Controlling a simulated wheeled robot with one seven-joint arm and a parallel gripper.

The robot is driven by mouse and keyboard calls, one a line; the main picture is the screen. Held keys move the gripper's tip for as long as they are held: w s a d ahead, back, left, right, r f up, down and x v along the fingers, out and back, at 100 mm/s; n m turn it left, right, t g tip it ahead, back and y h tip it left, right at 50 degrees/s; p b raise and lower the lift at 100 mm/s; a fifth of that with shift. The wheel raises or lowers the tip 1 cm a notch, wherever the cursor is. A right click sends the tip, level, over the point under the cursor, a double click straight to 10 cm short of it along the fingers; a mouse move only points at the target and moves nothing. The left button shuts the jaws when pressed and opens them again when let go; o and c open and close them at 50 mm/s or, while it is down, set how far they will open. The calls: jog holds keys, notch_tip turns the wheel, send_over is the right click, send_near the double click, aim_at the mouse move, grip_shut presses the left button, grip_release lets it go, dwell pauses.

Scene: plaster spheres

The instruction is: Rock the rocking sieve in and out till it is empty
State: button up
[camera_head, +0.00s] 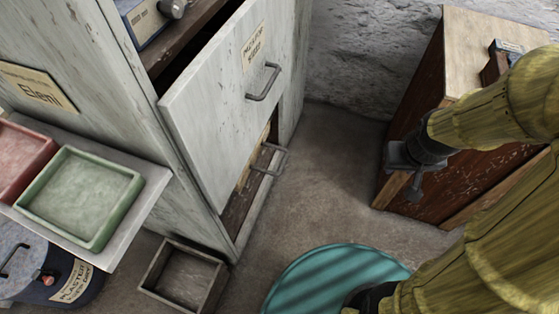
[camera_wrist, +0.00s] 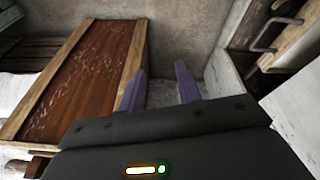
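A tall pale cabinet has a tilted front panel (camera_head: 215,105) with a small label that I cannot read surely and a metal bar handle (camera_head: 264,82). Below it a wood-edged part, perhaps the rocking sieve, sits in the cabinet's lower opening with a second bar handle (camera_head: 270,160). That handle region also shows at the upper right of the wrist view, with a grey handle (camera_wrist: 274,36). Whether anything lies in the sieve is hidden. My gripper (camera_head: 413,184) is right of the handles, apart from them. In the wrist view its two fingers (camera_wrist: 160,84) stand apart with nothing between.
A wooden chest (camera_head: 415,165) stands close by my gripper. A green tray (camera_head: 80,195) and a red tray (camera_head: 18,160) rest on a left shelf. A small wooden box (camera_head: 184,278) and a teal round thing (camera_head: 335,275) are low down. Floor between cabinet and chest is clear.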

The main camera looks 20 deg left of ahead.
jog(key=w+a+f+n+t+y, duration=0.35)
jog(key=w+f+n, duration=0.75)
jog(key=w+n, duration=0.5)
jog(key=a+f+n+g+y+b, duration=0.1)
jog(key=a+f+n+g+y, duration=0.1)
jog(key=a+f+n+y, duration=0.6)
jog(key=s+a+f+n+g+y, duration=0.2)
jog(key=s+f+n+g+y, duration=0.1)
jog(key=s+n, duration=0.4)
jog(key=shift+s+a+f+n+g+y, duration=0.15)
jog(key=shift+s+a+n+g+y, duration=0.25)
jog(key=shift+n+y, duration=0.55)
jog(key=shift+w, duration=0.15)
jog(key=a+f+b, duration=0.2)
jog(key=a, duration=0.6)
jog(key=w+a+f+b, duration=0.1)
jog(key=a+b, duration=0.2)
jog(key=a, duration=0.5)
jog(key=shift+w+a+f, duration=0.15)
jog(key=shift+a+f, duration=0.2)
jog(key=shift+a, duration=0.05)
